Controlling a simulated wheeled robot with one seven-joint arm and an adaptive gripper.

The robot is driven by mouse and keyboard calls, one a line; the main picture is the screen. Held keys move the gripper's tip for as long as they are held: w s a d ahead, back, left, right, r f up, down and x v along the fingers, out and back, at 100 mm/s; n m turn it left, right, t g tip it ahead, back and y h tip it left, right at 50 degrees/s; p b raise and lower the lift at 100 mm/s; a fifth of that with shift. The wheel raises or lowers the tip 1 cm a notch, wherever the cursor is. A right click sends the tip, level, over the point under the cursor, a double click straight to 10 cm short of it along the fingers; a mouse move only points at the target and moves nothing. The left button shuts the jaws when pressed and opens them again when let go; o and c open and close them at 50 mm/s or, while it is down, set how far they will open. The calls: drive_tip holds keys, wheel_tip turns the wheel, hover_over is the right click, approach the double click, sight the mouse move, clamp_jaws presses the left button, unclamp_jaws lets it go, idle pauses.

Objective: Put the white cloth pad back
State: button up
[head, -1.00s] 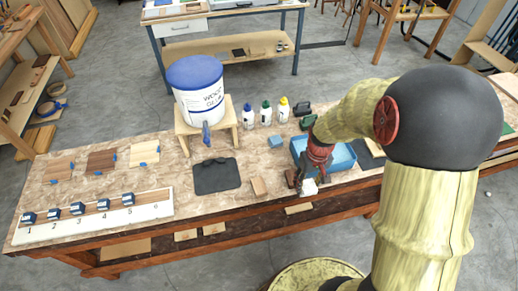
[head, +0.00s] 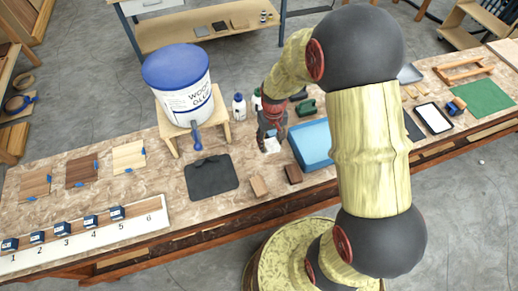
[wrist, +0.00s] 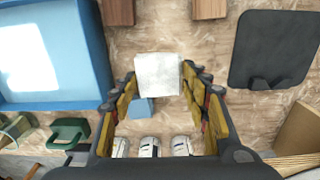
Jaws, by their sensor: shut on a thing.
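The white cloth pad (wrist: 158,74) is held between the fingertips of my gripper (wrist: 160,80) in the wrist view. In the head view it shows as a small white shape (head: 272,146) at the tip of my gripper (head: 268,143), left of the blue tray (head: 316,143). My gripper is shut on the pad, above the worktop behind two small wooden blocks. A light blue block (wrist: 140,108) shows just below the pad in the wrist view; my gripper hides it in the head view. I cannot tell how high the pad is.
A black mat (head: 211,177) lies to the left. The wooden blocks (head: 259,186) (head: 293,174) lie near the front edge. The glue bucket (head: 179,85) stands on a wooden stand behind the mat. Bottles (head: 239,107) and a green object (head: 306,107) stand at the back.

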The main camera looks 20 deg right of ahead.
drive_tip(key=w+a+f, duration=0.2)
drive_tip(key=f, duration=0.1)
drive_tip(key=w+a+f, duration=0.1)
drive_tip(key=f, duration=0.1)
drive_tip(key=shift+f+b, duration=0.25)
drive_tip(key=shift+b, duration=0.15)
drive_tip(key=shift+w+a+f+b, duration=0.1)
drive_tip(key=shift+f+b, duration=0.05)
drive_tip(key=shift+f, duration=0.75)
drive_tip(key=shift+w+a+f+b, duration=0.1)
drive_tip(key=shift+f+b, duration=0.05)
drive_tip(key=shift+f, duration=0.7)
drive_tip(key=shift+f, duration=0.15)
drive_tip(key=o, duration=0.9)
drive_tip(key=shift+o, duration=0.5)
